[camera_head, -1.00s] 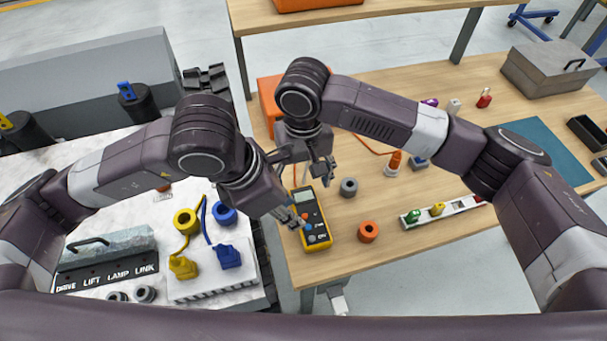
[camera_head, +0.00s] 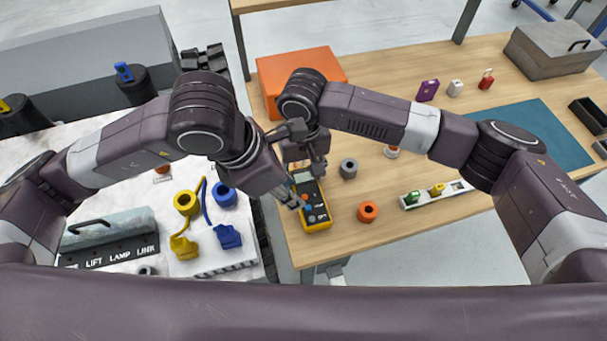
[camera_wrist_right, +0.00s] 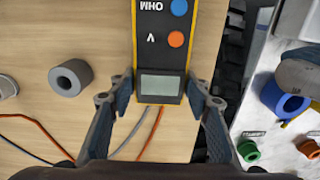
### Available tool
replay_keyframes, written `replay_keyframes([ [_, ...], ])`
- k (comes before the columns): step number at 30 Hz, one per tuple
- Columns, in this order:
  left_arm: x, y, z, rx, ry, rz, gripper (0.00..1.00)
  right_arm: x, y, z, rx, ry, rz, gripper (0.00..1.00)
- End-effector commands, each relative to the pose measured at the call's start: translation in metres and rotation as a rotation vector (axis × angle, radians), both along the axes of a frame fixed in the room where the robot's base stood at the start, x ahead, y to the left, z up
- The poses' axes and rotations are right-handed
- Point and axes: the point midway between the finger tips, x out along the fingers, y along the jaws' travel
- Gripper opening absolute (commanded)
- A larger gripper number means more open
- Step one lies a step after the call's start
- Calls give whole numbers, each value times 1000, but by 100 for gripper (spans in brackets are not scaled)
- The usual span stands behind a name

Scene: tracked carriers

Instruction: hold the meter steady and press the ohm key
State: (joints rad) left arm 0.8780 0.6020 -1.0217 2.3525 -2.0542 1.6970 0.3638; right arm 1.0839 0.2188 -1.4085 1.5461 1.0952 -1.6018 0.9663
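The meter (camera_head: 318,226) is a yellow-edged dark block lying on the wooden table near its left edge. In the right wrist view the meter (camera_wrist_right: 160,58) shows its grey display (camera_wrist_right: 160,86), an orange key (camera_wrist_right: 176,39) marked V and a blue ohm key (camera_wrist_right: 178,8). My right gripper (camera_wrist_right: 158,103) is open, with one finger on each side of the meter's display end; contact is not clear. It also shows in the head view (camera_head: 308,168). My left gripper (camera_head: 297,202) is at the meter's left side, close to the keys; its fingertips are too small to read.
A grey ring (camera_head: 348,169) and an orange ring (camera_head: 368,211) stand right of the meter. An orange case (camera_head: 300,72) lies behind. A white rail (camera_head: 455,192) with coloured parts is at right. A white bench (camera_head: 120,190) with yellow and blue plugs is at left.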

Motion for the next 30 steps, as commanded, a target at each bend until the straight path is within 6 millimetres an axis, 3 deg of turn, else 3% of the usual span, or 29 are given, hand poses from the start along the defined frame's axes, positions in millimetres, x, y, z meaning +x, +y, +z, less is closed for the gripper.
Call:
replay_keyframes([
  [1,0,0,0,0,0,0,29,0,0,0,-1,0,0,34],
  [8,0,0,0,0,0,0,29,0,0,0,-1,0,0,9],
  [16,0,0,0,0,0,0,0,0,0,0,-1,-1,0,9],
  [30,0,0,0,0,0,0,0,1,0,0,-1,-1,0,9],
])
